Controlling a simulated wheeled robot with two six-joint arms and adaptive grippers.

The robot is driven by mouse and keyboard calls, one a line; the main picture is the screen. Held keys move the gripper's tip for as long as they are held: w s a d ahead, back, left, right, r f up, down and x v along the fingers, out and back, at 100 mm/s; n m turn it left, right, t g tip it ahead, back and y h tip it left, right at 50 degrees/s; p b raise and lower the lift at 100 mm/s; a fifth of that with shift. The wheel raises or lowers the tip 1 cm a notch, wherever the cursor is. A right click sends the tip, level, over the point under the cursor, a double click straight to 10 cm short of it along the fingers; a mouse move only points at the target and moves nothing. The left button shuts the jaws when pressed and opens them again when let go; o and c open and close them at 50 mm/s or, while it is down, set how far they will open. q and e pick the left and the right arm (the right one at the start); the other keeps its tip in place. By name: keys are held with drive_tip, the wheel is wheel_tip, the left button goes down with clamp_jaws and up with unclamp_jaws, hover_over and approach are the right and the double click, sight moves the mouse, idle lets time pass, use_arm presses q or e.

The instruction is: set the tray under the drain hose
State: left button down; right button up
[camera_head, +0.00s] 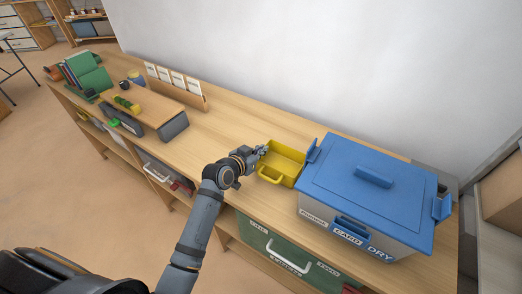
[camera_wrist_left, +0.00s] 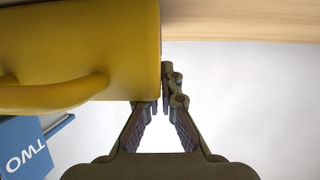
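The yellow tray (camera_head: 281,160) has raised walls and a loop handle on its near side. It is on or just above the wooden bench, left of the blue-lidded box; I cannot tell if it touches the bench. My left gripper (camera_head: 262,150) is at the tray's left wall. In the left wrist view the tray (camera_wrist_left: 75,55) fills the upper left. There my left gripper's fingers (camera_wrist_left: 161,106) come close together at the tray's edge, one partly hidden behind it, and appear shut on its wall. My right gripper is out of view. No drain hose can be made out.
The wooden bench (camera_head: 225,120) is clear left of and behind the tray. A grey box with a blue lid (camera_head: 335,175) stands close on the right. A wooden card holder (camera_head: 180,92) and a small raised shelf (camera_head: 150,105) stand further left. A green bin (camera_head: 285,255) sits below.

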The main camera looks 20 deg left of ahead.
use_arm(q)
drive_tip(key=c, duration=2)
unclamp_jaws()
drive_tip(key=shift+f, duration=0.15)
drive_tip(key=o, duration=0.5)
